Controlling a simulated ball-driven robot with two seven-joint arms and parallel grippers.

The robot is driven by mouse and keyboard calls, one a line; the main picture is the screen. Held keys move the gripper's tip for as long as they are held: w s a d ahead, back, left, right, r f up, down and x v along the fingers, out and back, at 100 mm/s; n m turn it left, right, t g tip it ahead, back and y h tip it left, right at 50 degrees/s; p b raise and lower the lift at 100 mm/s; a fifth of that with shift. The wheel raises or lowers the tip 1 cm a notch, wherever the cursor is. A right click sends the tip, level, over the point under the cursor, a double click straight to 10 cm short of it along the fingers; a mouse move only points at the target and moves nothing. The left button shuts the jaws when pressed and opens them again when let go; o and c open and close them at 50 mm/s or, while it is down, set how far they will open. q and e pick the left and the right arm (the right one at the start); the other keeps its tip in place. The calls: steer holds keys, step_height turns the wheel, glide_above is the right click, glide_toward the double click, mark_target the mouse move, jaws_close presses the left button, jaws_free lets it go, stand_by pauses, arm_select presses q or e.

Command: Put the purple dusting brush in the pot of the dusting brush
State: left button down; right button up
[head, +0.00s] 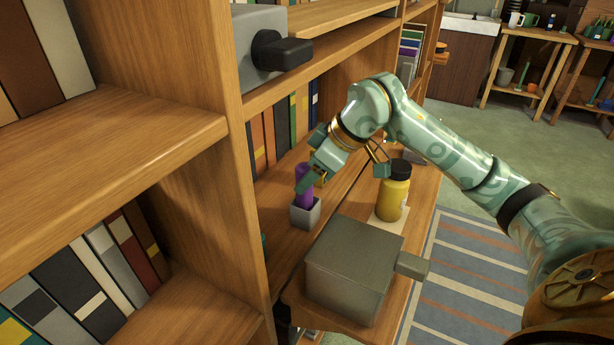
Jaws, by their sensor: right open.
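The purple dusting brush (304,191) stands roughly upright with its lower end inside a small grey square pot (304,214). My left gripper is not in view.
A yellow bottle with a black cap (393,196) stands to the right, below my right forearm. Books line the shelf behind (283,128). A wooden shelf post (215,120) rises at the left.

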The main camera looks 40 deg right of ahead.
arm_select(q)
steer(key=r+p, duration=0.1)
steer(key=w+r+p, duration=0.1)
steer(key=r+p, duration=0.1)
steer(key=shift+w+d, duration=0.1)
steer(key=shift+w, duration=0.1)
arm_select(e)
steer(key=v, duration=0.9)
steer(key=shift+s+r, duration=0.15)
steer(key=shift+r, duration=0.15)
steer(key=shift+d, duration=0.1)
